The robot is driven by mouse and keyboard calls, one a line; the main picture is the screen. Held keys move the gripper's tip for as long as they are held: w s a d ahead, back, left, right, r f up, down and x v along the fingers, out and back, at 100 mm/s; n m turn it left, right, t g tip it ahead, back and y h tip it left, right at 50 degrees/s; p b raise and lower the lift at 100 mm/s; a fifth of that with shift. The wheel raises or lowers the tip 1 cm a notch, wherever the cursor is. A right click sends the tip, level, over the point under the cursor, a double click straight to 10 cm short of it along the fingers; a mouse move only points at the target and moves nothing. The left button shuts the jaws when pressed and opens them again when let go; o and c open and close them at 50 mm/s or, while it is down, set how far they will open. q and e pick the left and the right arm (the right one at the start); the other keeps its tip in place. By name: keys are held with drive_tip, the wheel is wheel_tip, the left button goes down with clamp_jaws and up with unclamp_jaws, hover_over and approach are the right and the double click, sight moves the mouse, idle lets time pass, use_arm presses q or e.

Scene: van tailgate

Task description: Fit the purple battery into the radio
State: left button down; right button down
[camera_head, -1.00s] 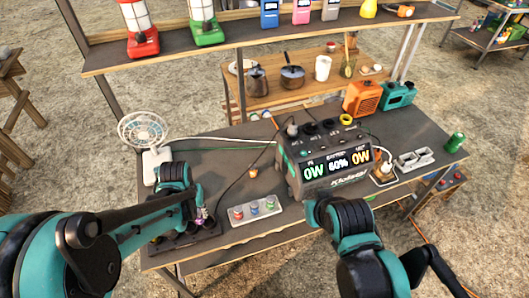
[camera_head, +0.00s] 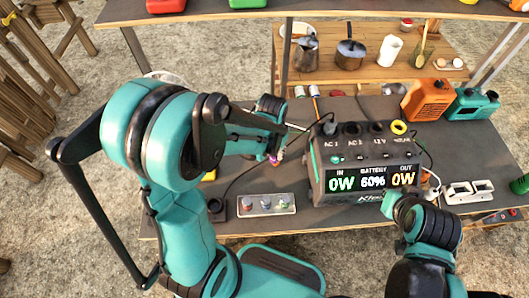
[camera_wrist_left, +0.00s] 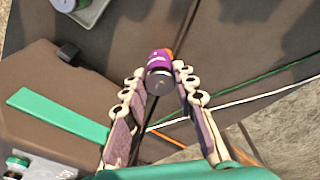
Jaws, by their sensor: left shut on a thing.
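The purple battery (camera_wrist_left: 159,63) is between the fingertips of my left gripper (camera_wrist_left: 160,80), its dark round end facing the wrist camera. In the head view my left gripper (camera_head: 275,157) is shut on it above the table, left of the power station; only a bit of purple shows below the fingers. I cannot tell which is the radio. My right arm is at the lower right, its fingers out of sight.
The power station (camera_head: 362,175) with a lit display stands mid-table. A grey tray (camera_head: 247,211) with three small round items lies to its left. A white two-bay holder (camera_head: 470,194) is on the right.

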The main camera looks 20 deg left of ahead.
use_arm(q)
drive_tip(key=a+f, duration=0.1)
drive_tip(key=a, duration=0.1)
drive_tip(key=w+a+f+b, duration=0.1)
drive_tip(key=a, duration=0.1)
drive_tip(key=w+a+f, duration=0.1)
drive_tip(key=a+f, duration=0.1)
drive_tip(key=shift+w+b, duration=0.2)
drive_tip(key=shift+b, duration=0.15)
wheel_tip(320, 180, down, 4)
drive_tip(key=shift+d+b, duration=0.1)
drive_tip(key=shift+b, duration=0.95)
drive_tip(key=shift+r, duration=0.1)
drive_tip(key=shift+f, duration=0.2)
drive_tip(key=c, duration=1.5)
unclamp_jaws()
